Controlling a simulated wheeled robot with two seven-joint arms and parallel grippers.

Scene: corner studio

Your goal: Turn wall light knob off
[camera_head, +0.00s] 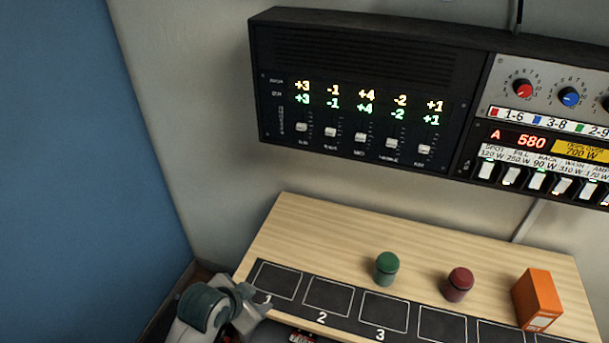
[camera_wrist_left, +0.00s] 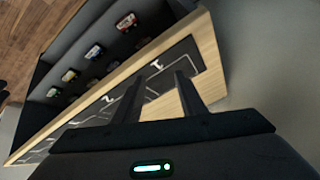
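A dark panel on the wall carries a red knob (camera_head: 523,90) and a blue knob (camera_head: 570,97) on a light plate at the upper right. A third knob is cut off by the right edge. I cannot tell which knob is the wall light one. My left gripper (camera_head: 254,301) is low at the left front corner of the wooden shelf, far below and left of the knobs. In the left wrist view its two fingers (camera_wrist_left: 159,79) are apart with nothing between them. My right gripper is not in view.
A row of rocker switches (camera_head: 537,181) sits under a red display reading 580. A slider panel (camera_head: 365,140) is left of it. On the shelf (camera_head: 300,225) stand a green cylinder (camera_head: 387,268), a dark red cylinder (camera_head: 460,284) and an orange box (camera_head: 538,300).

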